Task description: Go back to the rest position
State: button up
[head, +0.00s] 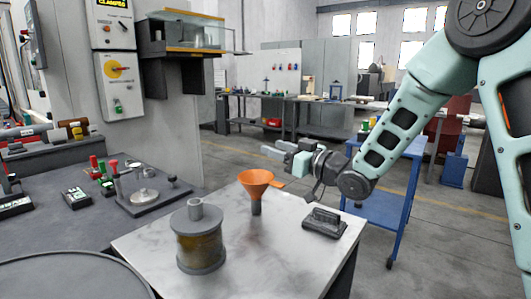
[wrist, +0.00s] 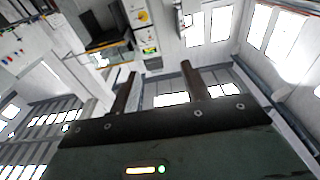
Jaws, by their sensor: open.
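My gripper (head: 274,148) is at the end of my pale green arm, raised behind the orange funnel (head: 256,184) in the head view. In the wrist view its two fingers (wrist: 157,78) are spread apart with nothing between them. It points up toward the wall and windows. The funnel stands upright on the light worktable (head: 290,250). A grey-capped barrel (head: 200,238) with an amber middle stands on the table's front left. A dark block with a raised handle (head: 324,222) lies on the table's right side, below my wrist.
A dark bench (head: 50,225) at left carries a small press stand (head: 145,197) and colored knobs. A blue cart (head: 385,185) stands behind the worktable, close to my arm. A glass-fronted cabinet (head: 190,35) hangs on the left wall. Open floor lies beyond.

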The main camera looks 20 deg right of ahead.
jog(key=s+a+f+g+h+p, duration=0.45)
jog(key=s+a+g+h, duration=0.2)
jog(key=s+a, duration=0.45)
jog(key=s+g+h+p, duration=0.3)
jog(key=s+g, duration=0.6)
jog(key=s, duration=1.7)
jog(key=shift+s+d+r+n+h+p, duration=0.25)
jog(key=shift+s+n+h+p, duration=0.15)
jog(key=shift+p, duration=0.7)
jog(key=shift+g, duration=0.25)
